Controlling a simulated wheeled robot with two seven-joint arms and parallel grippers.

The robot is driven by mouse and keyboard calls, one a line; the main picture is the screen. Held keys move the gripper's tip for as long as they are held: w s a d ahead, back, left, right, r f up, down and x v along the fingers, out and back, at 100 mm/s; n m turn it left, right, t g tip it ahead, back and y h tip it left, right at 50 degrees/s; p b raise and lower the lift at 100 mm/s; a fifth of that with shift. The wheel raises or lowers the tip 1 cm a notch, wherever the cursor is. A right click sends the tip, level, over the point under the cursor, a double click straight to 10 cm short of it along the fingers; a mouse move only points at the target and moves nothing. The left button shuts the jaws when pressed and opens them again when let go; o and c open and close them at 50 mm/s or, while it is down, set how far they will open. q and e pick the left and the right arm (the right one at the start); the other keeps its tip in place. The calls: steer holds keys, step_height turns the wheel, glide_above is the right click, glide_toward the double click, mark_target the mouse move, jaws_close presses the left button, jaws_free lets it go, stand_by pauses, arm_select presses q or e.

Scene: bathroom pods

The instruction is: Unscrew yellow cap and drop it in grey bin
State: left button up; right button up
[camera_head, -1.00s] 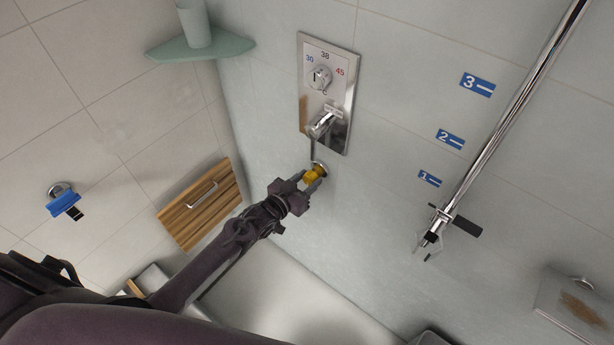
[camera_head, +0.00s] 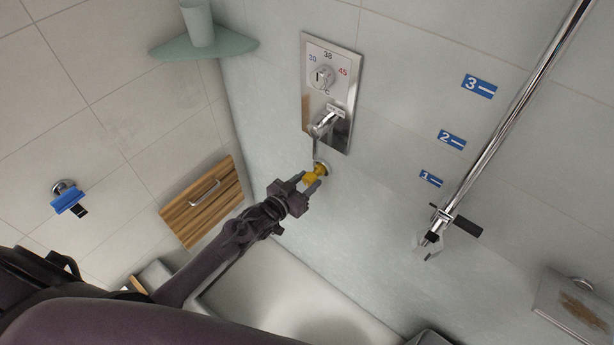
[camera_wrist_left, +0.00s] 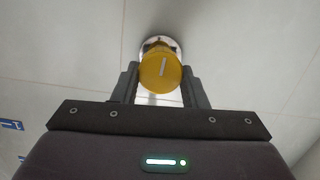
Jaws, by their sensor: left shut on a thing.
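The yellow cap (camera_head: 310,180) is at the chrome wall fitting below the shower control, between the fingers of my left gripper (camera_head: 313,183). In the left wrist view, the cap (camera_wrist_left: 161,71) shows a round yellow face with a pale line standing nearly upright. The gripper's two dark fingers press on its left and right sides. A brass-coloured part and chrome ring (camera_wrist_left: 160,42) show right behind the cap. I cannot tell whether the cap is still on the thread. My right gripper is out of view. I cannot identify the grey bin for certain.
The chrome shower control plate (camera_head: 342,62) with its lever is just above my gripper. A wooden folding seat (camera_head: 190,220) is on the left wall. A chrome rail (camera_head: 500,140) runs along the right. A partly hidden grey box (camera_head: 157,275) is at lower left.

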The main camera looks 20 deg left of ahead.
arm_select(q)
steer(key=shift+s+a, duration=0.1)
steer(key=shift+s, duration=0.05)
stand_by(0.3)
steer(key=shift+p+v, duration=0.55)
steer(key=shift+v, duration=0.3)
steer(key=shift+f, duration=0.15)
